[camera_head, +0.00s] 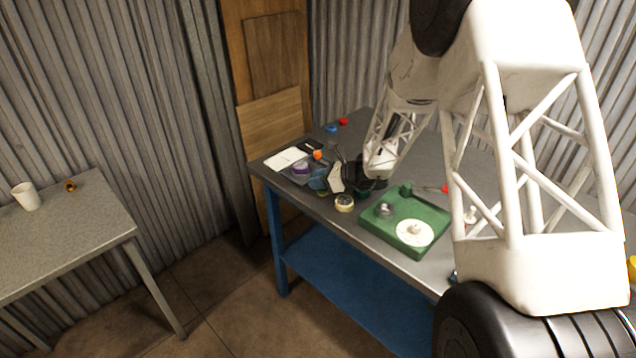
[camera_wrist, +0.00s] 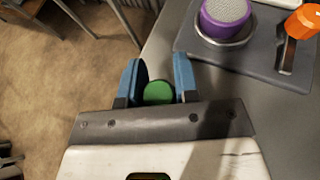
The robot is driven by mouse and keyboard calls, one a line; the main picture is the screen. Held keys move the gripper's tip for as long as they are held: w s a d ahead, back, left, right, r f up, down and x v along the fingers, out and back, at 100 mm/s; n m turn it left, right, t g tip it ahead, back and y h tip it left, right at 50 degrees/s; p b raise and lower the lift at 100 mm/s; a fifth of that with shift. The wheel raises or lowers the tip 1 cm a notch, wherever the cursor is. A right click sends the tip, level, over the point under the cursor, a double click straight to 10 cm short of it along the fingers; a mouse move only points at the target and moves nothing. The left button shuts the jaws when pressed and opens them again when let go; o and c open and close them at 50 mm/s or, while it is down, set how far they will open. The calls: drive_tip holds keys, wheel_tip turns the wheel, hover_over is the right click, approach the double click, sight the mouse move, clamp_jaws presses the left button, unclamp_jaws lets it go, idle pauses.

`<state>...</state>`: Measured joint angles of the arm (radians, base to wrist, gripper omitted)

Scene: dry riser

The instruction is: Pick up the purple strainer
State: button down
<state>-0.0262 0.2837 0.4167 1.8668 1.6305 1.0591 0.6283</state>
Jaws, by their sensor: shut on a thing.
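The purple strainer (camera_wrist: 226,12) is a round purple piece with a pale perforated top. It sits in a metal ring on a grey board (camera_wrist: 258,62), at the top of the wrist view. In the head view the strainer (camera_head: 300,168) is near the left end of the workbench. My gripper (camera_wrist: 158,66) has blue fingers shut on a green round thing (camera_wrist: 158,92). The gripper is beside the board, apart from the strainer. In the head view the gripper (camera_head: 319,182) is just right of the strainer, and the green thing is hard to make out there.
An orange piece (camera_wrist: 304,21) stands on the board, right of the strainer. A green tray (camera_head: 378,232) with a white disc and a small round jar (camera_head: 344,203) are on the workbench (camera_head: 400,266). A separate table (camera_head: 80,225) with a white cup is at left.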

drive_tip(key=shift+r, duration=0.4)
drive_tip(key=shift+s+d+r, duration=0.1)
drive_tip(key=shift+s+r, duration=0.15)
drive_tip(key=shift+r, duration=0.3)
drive_tip(key=shift+s+r, duration=0.2)
drive_tip(key=shift+r, duration=0.35)
drive_tip(key=s+d+r, duration=0.1)
drive_tip(key=s+d, duration=0.2)
drive_tip(key=s, duration=1.1)
drive_tip(key=shift+s+d+r, duration=0.15)
drive_tip(key=shift+s+r, duration=0.05)
drive_tip(key=shift+s, duration=0.2)
drive_tip(key=shift+w, duration=0.1)
